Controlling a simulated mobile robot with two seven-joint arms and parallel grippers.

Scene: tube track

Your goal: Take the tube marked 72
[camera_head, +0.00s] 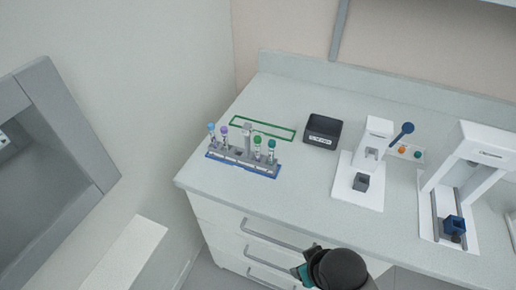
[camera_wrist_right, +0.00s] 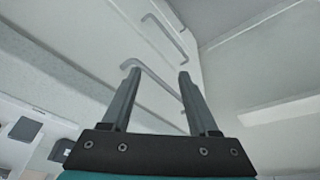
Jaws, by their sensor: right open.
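Several capped tubes stand in a grey rack (camera_head: 236,155) at the left end of the counter. On the left are a blue-capped tube (camera_head: 211,130) and a purple-capped tube (camera_head: 224,132). On the right are two green-capped tubes, one (camera_head: 257,143) beside the other (camera_head: 271,147). A grey upright post rises mid-rack. The tube markings are too small to read, so I cannot tell which is 72. My right gripper shows in the right wrist view (camera_wrist_right: 158,90), open and empty, pointing toward the drawer fronts. In the head view only part of my right arm shows, below the counter's front edge. My left gripper is not in view.
A green outline (camera_head: 262,122) marks the counter behind the rack. A black bin (camera_head: 323,129), a white device (camera_head: 376,135) and a larger white machine (camera_head: 484,150) stand to the right. Drawer handles (camera_head: 268,234) stick out below the counter. The front counter strip is clear.

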